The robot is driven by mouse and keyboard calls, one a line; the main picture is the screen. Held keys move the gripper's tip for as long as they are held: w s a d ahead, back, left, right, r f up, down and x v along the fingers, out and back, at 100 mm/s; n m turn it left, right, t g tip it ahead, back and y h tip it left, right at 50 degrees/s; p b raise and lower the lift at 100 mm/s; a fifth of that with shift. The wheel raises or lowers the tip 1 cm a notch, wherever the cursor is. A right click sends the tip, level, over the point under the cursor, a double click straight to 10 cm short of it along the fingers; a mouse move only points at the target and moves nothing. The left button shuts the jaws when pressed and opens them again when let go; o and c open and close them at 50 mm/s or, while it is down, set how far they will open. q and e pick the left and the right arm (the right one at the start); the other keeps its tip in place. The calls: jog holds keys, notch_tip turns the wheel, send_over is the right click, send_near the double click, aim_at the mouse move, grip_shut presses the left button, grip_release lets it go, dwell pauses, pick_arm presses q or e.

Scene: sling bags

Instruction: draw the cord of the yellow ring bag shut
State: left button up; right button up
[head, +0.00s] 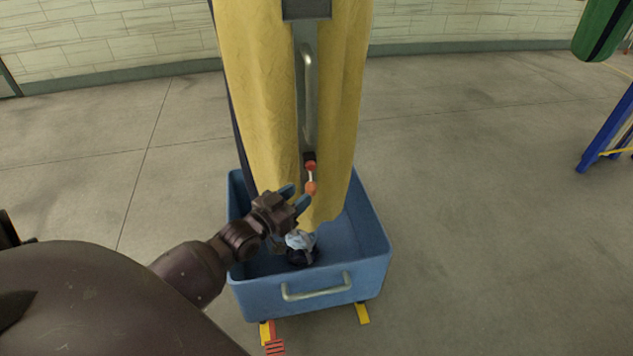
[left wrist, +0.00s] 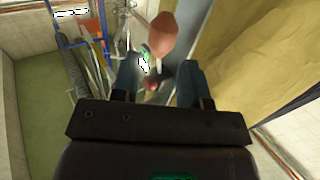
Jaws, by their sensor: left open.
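The yellow bag (head: 258,90) hangs long and upright, its lower end inside a blue bin. It also fills the right side of the left wrist view (left wrist: 255,60). A grey strip with a handle runs down its front. Below the handle hangs a short cord with a red piece (head: 310,165) at the top and an orange ball (head: 311,188) at the bottom. My left gripper (head: 296,197) is open just left of and below the ball. In the left wrist view the orange ball (left wrist: 163,37) shows beyond the fingertips, and a small red piece (left wrist: 152,86) shows between the fingers.
The blue bin (head: 330,297) stands under the bag, with a pale bundle (head: 300,239) and a dark object inside. A green bag (head: 598,28) and a blue frame (head: 610,130) are at the right.

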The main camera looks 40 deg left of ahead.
aim_at(315, 183)
pick_arm(q)
jog(key=shift+w+d+b, duration=0.15)
jog(key=shift+w+b, duration=0.1)
jog(key=shift+w, duration=1.5)
jog(key=shift+w+d+b, duration=0.1)
jog(key=shift+w+b, duration=0.1)
jog(key=shift+w, duration=1.55)
grip_shut()
jog(key=shift+f, duration=0.2)
